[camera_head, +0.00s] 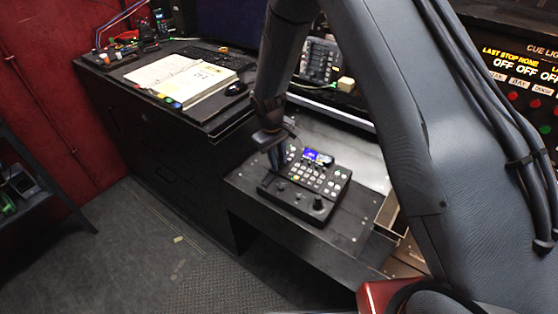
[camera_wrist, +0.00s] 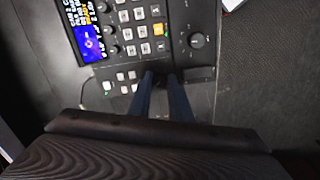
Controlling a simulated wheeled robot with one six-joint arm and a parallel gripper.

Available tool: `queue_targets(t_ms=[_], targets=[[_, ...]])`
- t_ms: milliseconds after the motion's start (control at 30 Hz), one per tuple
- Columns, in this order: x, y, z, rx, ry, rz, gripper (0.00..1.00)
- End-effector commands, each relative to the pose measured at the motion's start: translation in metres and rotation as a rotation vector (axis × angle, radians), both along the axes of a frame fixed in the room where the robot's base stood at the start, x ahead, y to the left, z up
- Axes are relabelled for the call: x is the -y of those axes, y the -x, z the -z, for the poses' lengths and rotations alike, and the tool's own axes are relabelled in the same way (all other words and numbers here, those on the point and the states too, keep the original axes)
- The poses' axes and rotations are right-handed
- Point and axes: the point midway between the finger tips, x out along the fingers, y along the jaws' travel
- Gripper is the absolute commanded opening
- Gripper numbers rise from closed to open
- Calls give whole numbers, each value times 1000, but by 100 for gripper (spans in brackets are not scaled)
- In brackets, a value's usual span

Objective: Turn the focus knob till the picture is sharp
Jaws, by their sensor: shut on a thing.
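A black control panel (camera_head: 335,181) with rows of pale buttons lies on the dark desk. Its small blue screen (camera_head: 318,157) is lit; the wrist view shows this screen (camera_wrist: 90,44) at the upper left, with white and yellow text and a pale round mark. Its sharpness is hard to judge. My gripper (camera_head: 280,167) reaches down to the panel's left part. In the wrist view my gripper (camera_wrist: 161,78) has its two blue-grey fingers close together, shut on a small dark part of the panel, probably the focus knob, mostly hidden between the tips.
A larger black knob (camera_wrist: 197,41) stands right of the fingers in the wrist view, apart from them. An open binder (camera_head: 187,79), a mouse (camera_head: 236,88) and a keyboard (camera_head: 217,58) lie on the left desk. A cue light panel (camera_head: 530,80) stands at the right.

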Motion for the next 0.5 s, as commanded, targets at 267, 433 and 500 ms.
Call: queue_targets(t_ms=[267, 433, 500], targets=[[0, 1, 2, 18, -25, 243, 0], [0, 1, 1, 30, -43, 384, 0], [0, 1, 1, 31, -45, 412, 0]])
